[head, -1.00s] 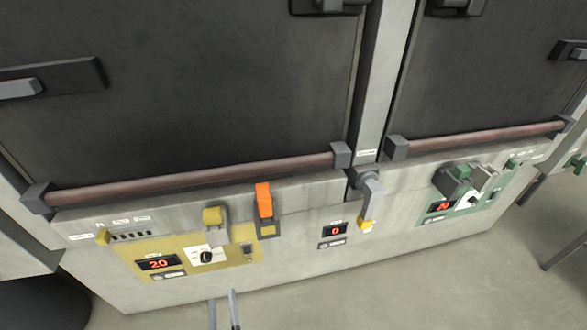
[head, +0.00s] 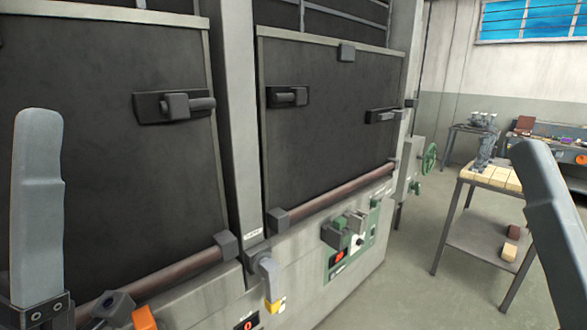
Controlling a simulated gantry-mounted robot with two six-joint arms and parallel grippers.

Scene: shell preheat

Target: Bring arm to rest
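In the head view, one finger of my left gripper (head: 37,210) stands upright at the left edge, in front of the dark oven door. One finger-like part of my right gripper (head: 555,215) comes in at the right edge, in front of the trolley. Only one finger of each shows, so the opening between the fingers is hidden or out of frame. I see nothing held by either one. Neither clearly touches the oven (head: 325,120).
The oven's control panel has a grey lever (head: 268,272), an orange switch (head: 144,318) and a green-framed panel (head: 352,240). A trolley (head: 468,248) with blocks stands at right, with a bench (head: 548,130) behind. The floor (head: 415,285) between oven and trolley is clear.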

